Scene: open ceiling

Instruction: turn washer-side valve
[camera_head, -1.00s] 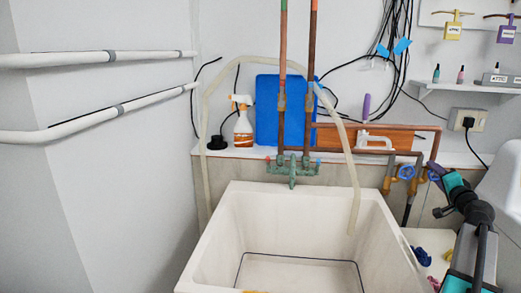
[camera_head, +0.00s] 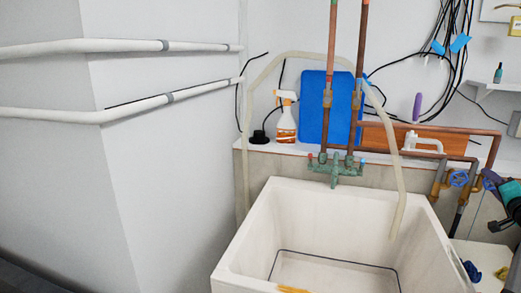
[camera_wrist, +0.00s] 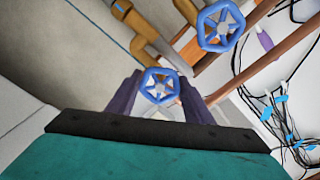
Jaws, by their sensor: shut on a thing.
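Two blue valve wheels sit on the copper and brass pipes right of the sink. The left wheel (camera_head: 458,178) is free; it also shows at the top of the wrist view (camera_wrist: 221,24). The other wheel (camera_wrist: 161,86) is between the two dark purple fingers of my gripper (camera_wrist: 160,96), which is shut on it. In the head view this held wheel (camera_head: 489,182) is partly hidden by my gripper at the right edge. The finger contact points are too small to see clearly.
A white utility sink (camera_head: 262,232) stands in front, with a green faucet (camera_head: 336,168) and a pale hose (camera_head: 398,205). A spray bottle (camera_head: 286,120) and blue board (camera_head: 314,108) stand on the ledge. Black cables (camera_wrist: 292,85) hang nearby. White pipes (camera_head: 120,46) run along the left wall.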

